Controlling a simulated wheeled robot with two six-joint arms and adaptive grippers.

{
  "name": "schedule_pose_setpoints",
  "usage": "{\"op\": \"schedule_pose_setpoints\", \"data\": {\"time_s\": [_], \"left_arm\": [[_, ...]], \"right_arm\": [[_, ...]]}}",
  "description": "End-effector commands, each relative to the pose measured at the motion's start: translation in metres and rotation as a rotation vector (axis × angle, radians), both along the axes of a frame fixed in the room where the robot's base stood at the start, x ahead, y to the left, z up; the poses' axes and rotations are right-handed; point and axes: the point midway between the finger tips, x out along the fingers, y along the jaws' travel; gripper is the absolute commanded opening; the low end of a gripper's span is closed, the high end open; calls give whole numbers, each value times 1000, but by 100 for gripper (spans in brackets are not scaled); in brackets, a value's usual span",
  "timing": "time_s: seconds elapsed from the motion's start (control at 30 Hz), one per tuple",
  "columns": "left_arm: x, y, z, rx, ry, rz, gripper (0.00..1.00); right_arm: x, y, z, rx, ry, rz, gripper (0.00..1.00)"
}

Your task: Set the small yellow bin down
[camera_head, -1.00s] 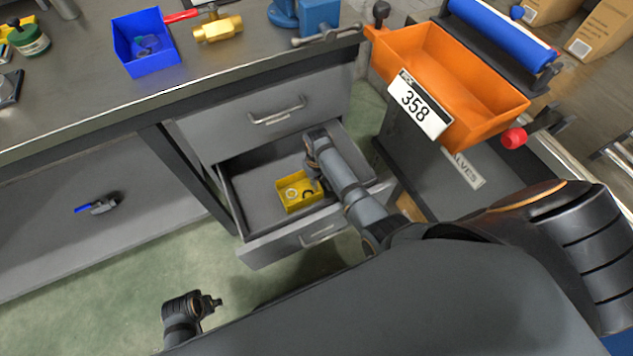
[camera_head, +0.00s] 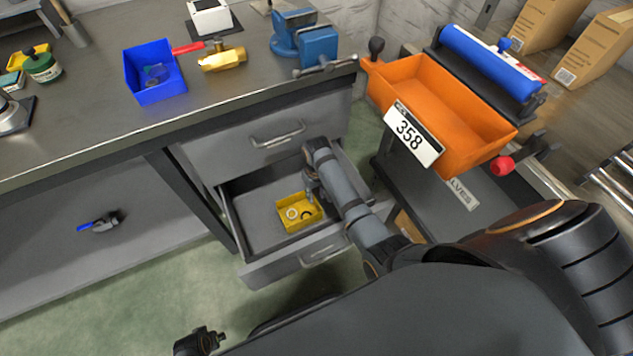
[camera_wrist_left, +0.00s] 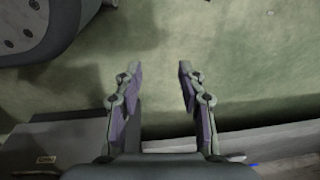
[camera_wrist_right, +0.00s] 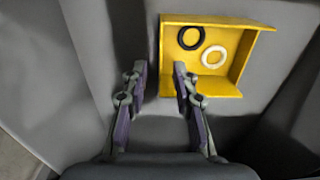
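The small yellow bin (camera_head: 284,224) sits inside the open lower drawer, seemingly on its floor. It holds a black ring (camera_wrist_right: 191,38) and a white ring (camera_wrist_right: 213,56). My left gripper (camera_wrist_left: 159,68) is open and empty above the green floor. In the head view only part of it (camera_head: 212,338) shows at the bottom edge.
The open drawer (camera_head: 248,208) is under the workbench. An orange bin (camera_head: 455,115) labelled 358 stands to its right. A blue bin (camera_head: 155,90), a brass valve (camera_head: 222,59) and a blue vise (camera_head: 318,47) are on the benchtop. A blue-handled item (camera_head: 100,224) lies on the lower shelf.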

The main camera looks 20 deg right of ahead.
Motion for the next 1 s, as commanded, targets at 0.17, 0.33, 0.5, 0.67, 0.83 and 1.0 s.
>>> {"op": "schedule_pose_setpoints", "data": {"time_s": [0.17,0.33,0.5,0.67,0.83,1.0], "left_arm": [[-24,7,-15,9,1,-2,40],[-33,7,-19,9,3,-2,40],[-36,8,-21,9,5,-1,40],[-35,8,-21,9,5,-1,40],[-35,8,-21,9,6,-1,40],[-40,8,-16,9,8,0,40]], "right_arm": [[0,0,43,0,-1,0,28],[0,-1,60,0,0,0,28],[0,-1,63,0,1,0,28],[0,-1,62,0,1,0,28],[0,-1,62,0,1,0,28],[0,-1,72,0,0,0,28]]}}
